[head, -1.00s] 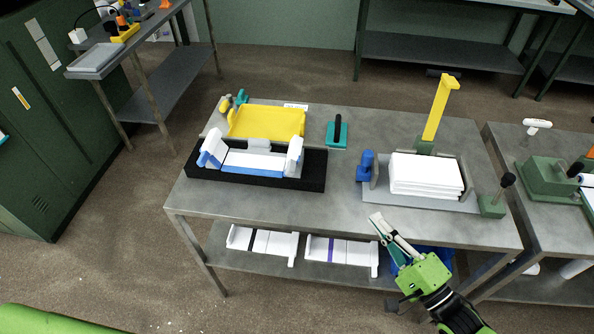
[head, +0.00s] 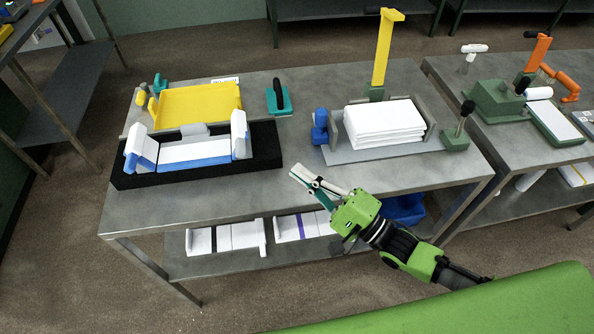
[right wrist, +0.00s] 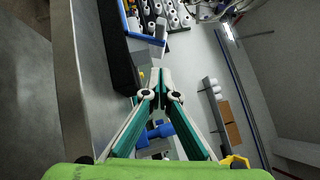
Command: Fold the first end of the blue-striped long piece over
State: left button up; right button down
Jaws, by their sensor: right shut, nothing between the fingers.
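The blue-striped long piece (head: 194,152) is white with a blue front edge and lies in a black holder (head: 266,150) at the left of the table. Its left end (head: 143,148) stands up, tilted, and its right end (head: 239,134) stands up too. A short white block shows behind its middle. My right gripper (head: 298,176) is shut and empty, at the table's front edge, right of and apart from the holder. In the right wrist view its fingers (right wrist: 158,78) meet, with the black holder (right wrist: 118,50) beyond them. My left gripper is not in view.
A yellow tray (head: 200,105) stands behind the holder. A teal tool with a black handle (head: 278,98) and a white stack (head: 384,122) in a grey-green press stand to the right. White pieces (head: 226,238) lie on the lower shelf.

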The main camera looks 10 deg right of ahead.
aim_at(244, 144)
jog(key=p+x, duration=0.1)
jog(key=x, duration=0.6)
jog(key=shift+w+a+r, duration=0.15)
jog(key=shift+w+a, duration=0.05)
jog(key=shift+w, duration=0.1)
jog(key=shift+s+a+r+p, duration=0.15)
jog(key=shift+a+p, duration=0.1)
jog(key=shift+a, duration=0.35)
jog(key=shift+w+a+r+p, duration=0.1)
jog(key=shift+a+p, duration=0.1)
jog(key=shift+a, duration=0.4)
jog(key=shift+s+a+r+p, duration=0.15)
jog(key=shift+a+p, duration=0.1)
jog(key=shift+a, duration=0.3)
